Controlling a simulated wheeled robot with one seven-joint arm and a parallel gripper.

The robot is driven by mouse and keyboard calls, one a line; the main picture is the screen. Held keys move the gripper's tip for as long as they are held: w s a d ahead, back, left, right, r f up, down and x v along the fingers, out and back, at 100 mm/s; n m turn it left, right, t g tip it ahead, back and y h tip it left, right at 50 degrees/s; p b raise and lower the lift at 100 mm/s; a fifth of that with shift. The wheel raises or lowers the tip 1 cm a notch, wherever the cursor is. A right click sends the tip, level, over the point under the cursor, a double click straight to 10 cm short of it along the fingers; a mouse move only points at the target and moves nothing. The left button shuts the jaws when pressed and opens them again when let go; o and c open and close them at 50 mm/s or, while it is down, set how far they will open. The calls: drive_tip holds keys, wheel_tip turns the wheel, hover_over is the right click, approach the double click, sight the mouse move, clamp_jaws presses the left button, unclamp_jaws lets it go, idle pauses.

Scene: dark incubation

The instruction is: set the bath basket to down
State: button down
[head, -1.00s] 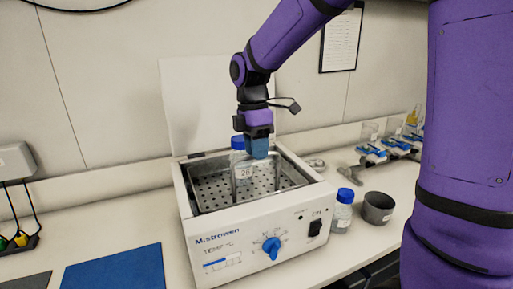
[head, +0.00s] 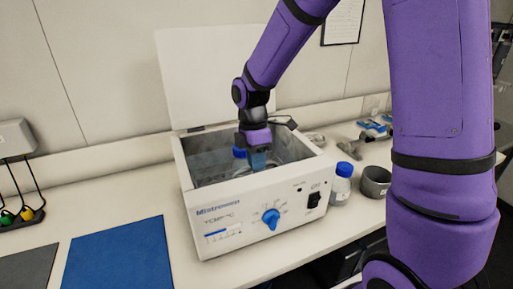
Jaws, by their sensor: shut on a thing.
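The white water bath (head: 262,225) stands on the bench with its lid (head: 215,80) raised at the back. My gripper (head: 258,163) reaches down into the bath opening, its blue fingers shut on the bath basket's handle. The basket sits low inside; its perforated floor and most of its handle are hidden behind the front wall and my gripper. A blue-capped bottle (head: 239,152) shows just left of my fingers, inside the bath, only its top visible. I cannot tell whether the basket touches the bath floor.
A second blue-capped bottle (head: 341,184) and a grey cup (head: 375,181) stand right of the bath. A blue mat (head: 117,255) and a dark mat (head: 28,267) lie at the left. A rack with plugs (head: 22,217) is at the far left.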

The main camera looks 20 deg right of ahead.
drive_tip(key=shift+s+f, duration=0.1)
drive_tip(key=shift+f, duration=0.1)
drive_tip(key=c, duration=1.2)
unclamp_jaws()
drive_tip(key=shift+o, duration=0.2)
wheel_tip(320, 180, up, 11)
drive_tip(key=w, duration=0.2)
drive_tip(key=shift+w+f, duration=0.2)
